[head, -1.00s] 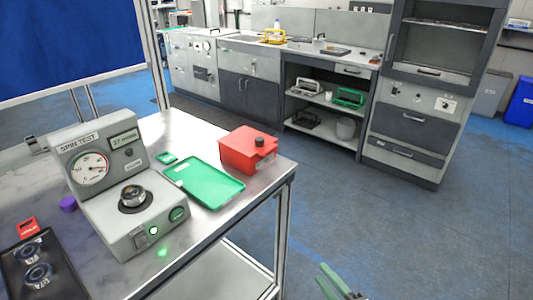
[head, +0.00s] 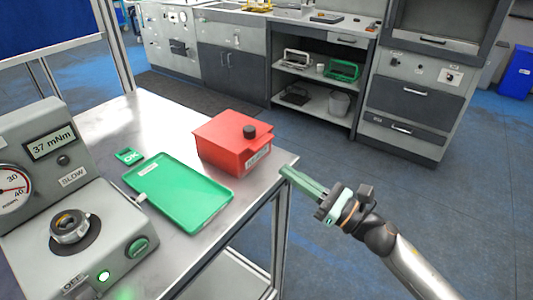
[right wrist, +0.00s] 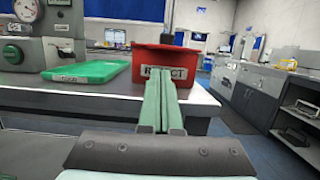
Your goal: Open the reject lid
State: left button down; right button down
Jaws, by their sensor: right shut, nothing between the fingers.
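The red reject box (head: 226,152) stands at the right end of the metal-topped bench, its lid (head: 233,132) closed with a dark round knob (head: 250,132) on top. In the right wrist view the red box (right wrist: 182,57) is straight ahead, with its label partly hidden behind my fingers. My right gripper (head: 284,170) is shut and empty, with its green fingers pointing at the box from the front right. The fingertips are beside the bench corner and apart from the box in the head view. My left gripper is not in view.
A green tray (head: 182,222) lies left of the box, with a small green OK tag (head: 129,155) behind it. The grey spin tester (head: 108,240) stands at the left. Open floor (head: 370,210) lies right of the bench.

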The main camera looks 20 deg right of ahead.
jog(key=p+x, duration=0.1)
jog(key=x, duration=0.4)
jog(key=shift+w+a+r, duration=0.1)
jog(key=shift+w+r, duration=0.05)
jog(key=shift+w, duration=0.1)
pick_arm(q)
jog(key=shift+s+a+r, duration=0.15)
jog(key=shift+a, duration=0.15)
pick_arm(e)
jog(key=shift+w+a, duration=0.45)
jog(key=shift+w, duration=0.1)
